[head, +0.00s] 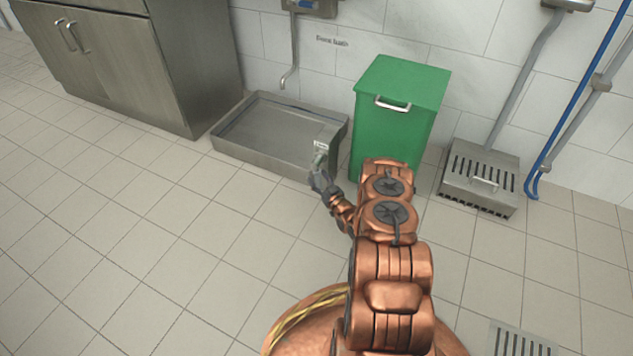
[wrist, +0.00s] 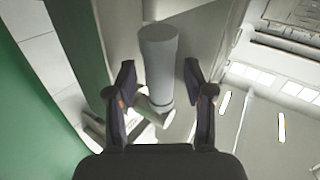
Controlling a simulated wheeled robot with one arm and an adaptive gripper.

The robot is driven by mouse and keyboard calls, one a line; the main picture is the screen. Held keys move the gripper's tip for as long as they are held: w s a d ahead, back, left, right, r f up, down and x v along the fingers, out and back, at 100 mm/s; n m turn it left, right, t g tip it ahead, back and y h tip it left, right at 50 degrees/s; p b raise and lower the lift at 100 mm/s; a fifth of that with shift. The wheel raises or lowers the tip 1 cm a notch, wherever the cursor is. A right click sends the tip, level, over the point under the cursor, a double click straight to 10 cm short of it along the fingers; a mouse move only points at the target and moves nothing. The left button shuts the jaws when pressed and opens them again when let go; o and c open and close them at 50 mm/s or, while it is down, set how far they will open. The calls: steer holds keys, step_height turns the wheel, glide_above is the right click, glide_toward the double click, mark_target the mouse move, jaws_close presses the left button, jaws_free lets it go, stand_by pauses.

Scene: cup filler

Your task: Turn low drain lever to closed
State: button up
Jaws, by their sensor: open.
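The low drain lever shows in the wrist view as a grey, rounded bar (wrist: 158,62) that lies between my open fingers, with visible gaps at both sides. Its lower end meets a paler piece near the fingertips. In the head view the lever (head: 321,149) is small, at the front right corner of the low steel basin (head: 262,140). My gripper (head: 319,176) is right at that corner; in the wrist view its two dark fingers (wrist: 158,92) stand apart on either side of the bar. Whether the lever stands at open or closed cannot be told.
A green bin (head: 393,120) with a handle stands close to the right of the basin and fills the left of the wrist view. A steel cabinet (head: 130,60) is at the left. A slotted steel box (head: 480,178) stands at the right. The tiled floor in front is clear.

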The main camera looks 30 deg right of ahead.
steer(key=shift+w, duration=0.3)
jaws_close()
stand_by(0.3)
